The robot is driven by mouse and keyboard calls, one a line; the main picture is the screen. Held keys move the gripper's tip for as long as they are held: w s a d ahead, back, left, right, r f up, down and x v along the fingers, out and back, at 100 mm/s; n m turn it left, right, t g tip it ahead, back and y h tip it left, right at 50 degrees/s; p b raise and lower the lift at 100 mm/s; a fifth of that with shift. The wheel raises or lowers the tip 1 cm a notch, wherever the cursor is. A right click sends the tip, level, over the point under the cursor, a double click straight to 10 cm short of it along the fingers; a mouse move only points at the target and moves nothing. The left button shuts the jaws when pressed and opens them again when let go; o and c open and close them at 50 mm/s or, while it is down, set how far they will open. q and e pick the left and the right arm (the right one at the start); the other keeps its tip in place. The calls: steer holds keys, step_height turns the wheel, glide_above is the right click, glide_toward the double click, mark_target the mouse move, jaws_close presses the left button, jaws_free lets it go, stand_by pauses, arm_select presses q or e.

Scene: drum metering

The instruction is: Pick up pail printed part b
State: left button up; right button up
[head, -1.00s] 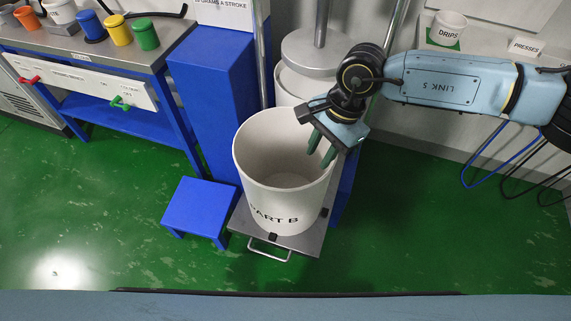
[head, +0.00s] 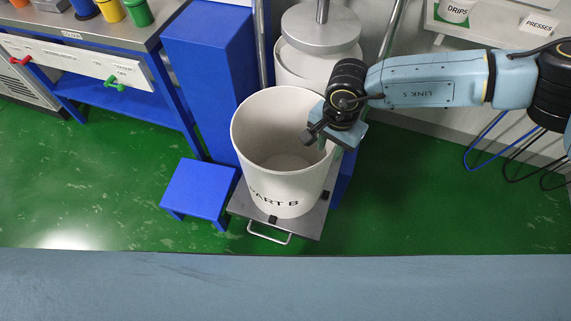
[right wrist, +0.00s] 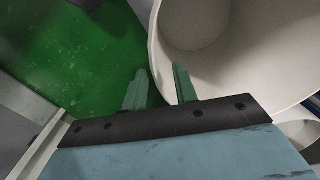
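The pail printed PART B (head: 280,185) is a large, open white pail standing upright on a grey platform (head: 305,222). My right gripper (head: 322,146) is at the right side of its rim, pointing down. In the right wrist view the two green fingers (right wrist: 160,78) stand apart. One is over the inside of the pail (right wrist: 255,60), the other outside over the floor, with the rim between them. I see some gap there, so the gripper looks open; finger contact with the wall is not clear. My left gripper is not in view.
A blue step (head: 198,188) stands left of the platform, beside a tall blue cabinet (head: 212,85). Behind the pail is a white drum (head: 300,68) under a grey plate.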

mark_target(329, 151)
steer(key=shift+a+f, duration=0.1)
steer(key=shift+f, duration=1.4)
jaws_close()
steer(key=shift+w+a+r, duration=0.1)
steer(key=shift+w+r, duration=0.05)
steer(key=shift+w, duration=0.05)
